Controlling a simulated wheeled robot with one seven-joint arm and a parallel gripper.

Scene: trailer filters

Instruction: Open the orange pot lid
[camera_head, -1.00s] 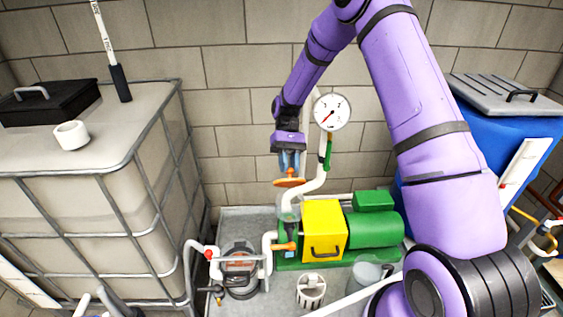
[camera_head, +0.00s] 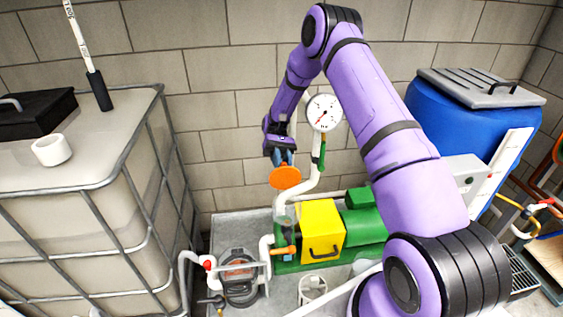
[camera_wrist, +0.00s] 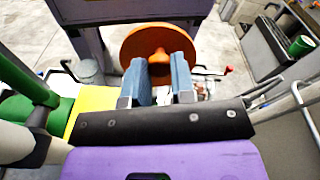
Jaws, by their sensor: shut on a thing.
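The orange lid (camera_head: 285,177) is a round disc held below my gripper (camera_head: 282,158), tilted so that its face shows in the head view. In the wrist view the lid (camera_wrist: 160,44) is beyond the two blue fingers of my gripper (camera_wrist: 163,62), which are shut on its central knob. The lid is in the air, apart from the clear pot (camera_head: 284,223) below it beside the yellow box. The pot's top appears uncovered. Its inside is too small to make out.
A pressure gauge (camera_head: 325,112) on a white pipe stands just right of my gripper. A yellow box (camera_head: 322,231) and green motor (camera_head: 362,228) are below right. A caged tank (camera_head: 75,215) is at left, and a blue barrel (camera_head: 465,125) at right.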

